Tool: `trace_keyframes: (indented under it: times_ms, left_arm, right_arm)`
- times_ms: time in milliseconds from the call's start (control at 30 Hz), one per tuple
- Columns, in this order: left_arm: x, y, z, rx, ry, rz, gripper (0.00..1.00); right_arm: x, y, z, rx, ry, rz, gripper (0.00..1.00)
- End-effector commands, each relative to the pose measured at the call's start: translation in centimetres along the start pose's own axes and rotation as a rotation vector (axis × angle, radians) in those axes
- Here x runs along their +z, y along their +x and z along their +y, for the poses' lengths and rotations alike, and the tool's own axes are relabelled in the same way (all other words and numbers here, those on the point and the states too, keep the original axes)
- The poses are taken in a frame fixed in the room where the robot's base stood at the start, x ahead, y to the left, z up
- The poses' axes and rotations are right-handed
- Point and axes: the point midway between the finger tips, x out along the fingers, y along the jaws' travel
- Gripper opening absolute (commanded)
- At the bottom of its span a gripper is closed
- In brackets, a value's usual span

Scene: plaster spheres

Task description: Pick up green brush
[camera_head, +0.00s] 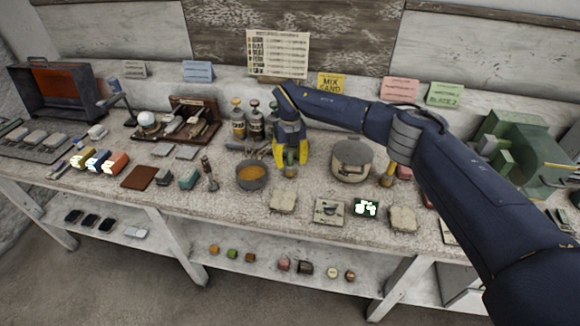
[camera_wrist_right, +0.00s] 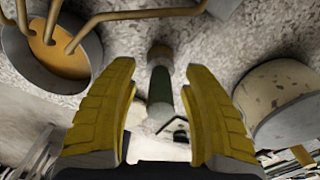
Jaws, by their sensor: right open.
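The green brush (camera_wrist_right: 160,86) stands between the two yellow fingers of my right gripper (camera_wrist_right: 163,100) in the right wrist view, with clear gaps on both sides. It has a dark green body and a brownish end. In the head view, my right gripper (camera_head: 291,155) points down over the table, and the brush (camera_head: 290,171) shows at its fingertips, partly hidden by them. The right gripper is open and not closed on the brush. My left gripper is not in view.
A grey bowl (camera_head: 251,184) with orange contents stands just left of the gripper. A round lidded pot (camera_head: 351,160) stands to the right. Bottles (camera_head: 238,124) stand behind. Tan blocks (camera_head: 283,201) lie in front.

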Motion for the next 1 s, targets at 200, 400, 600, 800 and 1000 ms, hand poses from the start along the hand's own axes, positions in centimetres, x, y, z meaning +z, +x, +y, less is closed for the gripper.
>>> trace_keyframes:
  times_ms: [200,400,600,800,1000]
  left_arm:
    - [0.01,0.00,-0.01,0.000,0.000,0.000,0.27]
    - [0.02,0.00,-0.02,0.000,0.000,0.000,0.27]
    - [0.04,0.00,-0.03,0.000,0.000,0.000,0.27]
    - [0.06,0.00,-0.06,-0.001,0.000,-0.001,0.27]
    - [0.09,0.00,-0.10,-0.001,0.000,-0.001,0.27]
  right_arm:
    - [0.05,0.10,-0.03,0.000,0.000,-0.001,0.48]
    - [0.04,0.09,-0.03,0.000,0.000,-0.001,0.29]
    - [0.04,0.09,-0.04,0.000,0.000,-0.001,0.06]
    - [0.04,0.08,-0.04,0.000,0.000,-0.001,0.00]
    - [0.05,0.05,-0.04,0.000,0.000,-0.001,0.00]
